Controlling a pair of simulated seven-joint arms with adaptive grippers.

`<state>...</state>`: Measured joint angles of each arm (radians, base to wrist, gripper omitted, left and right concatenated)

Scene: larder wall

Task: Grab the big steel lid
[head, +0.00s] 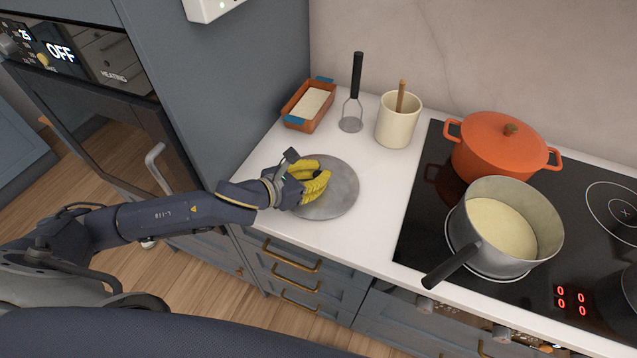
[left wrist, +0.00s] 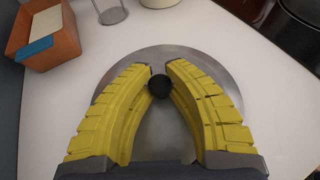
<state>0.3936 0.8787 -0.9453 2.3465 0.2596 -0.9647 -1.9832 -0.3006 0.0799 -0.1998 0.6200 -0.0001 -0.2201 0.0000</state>
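The big steel lid (head: 340,193) is a flat round grey disc that appears to lie on the white counter, left of the hob. Its small black knob shows in the left wrist view (left wrist: 160,86), and the steel disc (left wrist: 158,124) spreads beneath it. My left gripper (head: 318,173) reaches over the lid from the left. Its two yellow fingers have their tips drawn in on both sides of the knob and look shut on it in the left wrist view (left wrist: 161,74). The fingers hide part of the disc. My right gripper is in neither view.
Behind the lid stand an orange loaf dish (head: 308,105), a masher (head: 352,115) and a cream crock (head: 397,122) with a wooden handle. Right, on the hob (head: 421,215), are an orange pot (head: 500,150) and a saucepan (head: 505,227). A tall cabinet (head: 215,75) borders the counter's left.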

